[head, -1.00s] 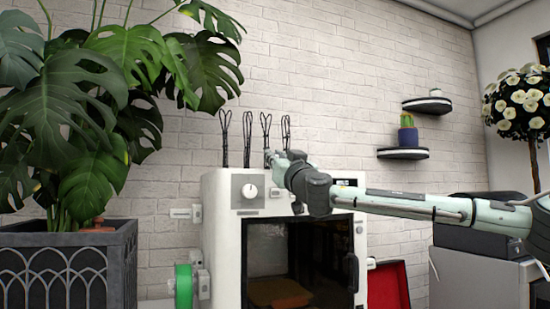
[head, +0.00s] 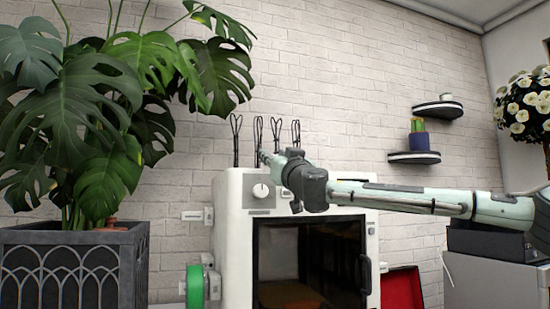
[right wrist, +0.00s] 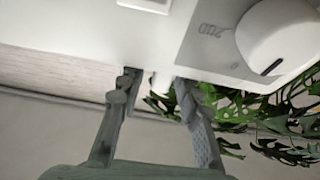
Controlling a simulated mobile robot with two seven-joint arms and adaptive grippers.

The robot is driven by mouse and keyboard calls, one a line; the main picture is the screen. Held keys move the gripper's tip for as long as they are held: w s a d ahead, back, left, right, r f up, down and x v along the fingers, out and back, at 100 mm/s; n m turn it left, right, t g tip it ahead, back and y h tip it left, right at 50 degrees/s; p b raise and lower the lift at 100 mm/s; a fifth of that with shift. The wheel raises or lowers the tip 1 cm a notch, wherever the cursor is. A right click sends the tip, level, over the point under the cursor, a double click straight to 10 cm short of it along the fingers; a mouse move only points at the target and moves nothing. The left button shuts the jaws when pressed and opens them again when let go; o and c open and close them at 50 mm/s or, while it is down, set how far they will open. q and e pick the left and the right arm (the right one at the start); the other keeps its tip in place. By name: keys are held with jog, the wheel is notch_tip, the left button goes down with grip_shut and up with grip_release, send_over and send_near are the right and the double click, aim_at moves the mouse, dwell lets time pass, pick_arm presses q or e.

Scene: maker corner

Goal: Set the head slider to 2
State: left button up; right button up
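The white printer-like machine (head: 230,230) stands in the middle of the head view, with a round white dial (head: 261,191) on its upper front. A short white bar with a block (head: 208,215) sticks out of its left side; I cannot tell whether this is the head slider. My left gripper is not in view.
A large plant in a dark planter (head: 75,265) stands left of the machine. A green spool (head: 194,286) hangs at its left side. Black loop-shaped tools (head: 258,135) rise behind its top. A red case (head: 402,288) and wall shelves (head: 415,157) are to the right.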

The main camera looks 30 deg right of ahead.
jog(key=v, duration=1.2)
dwell(0.4)
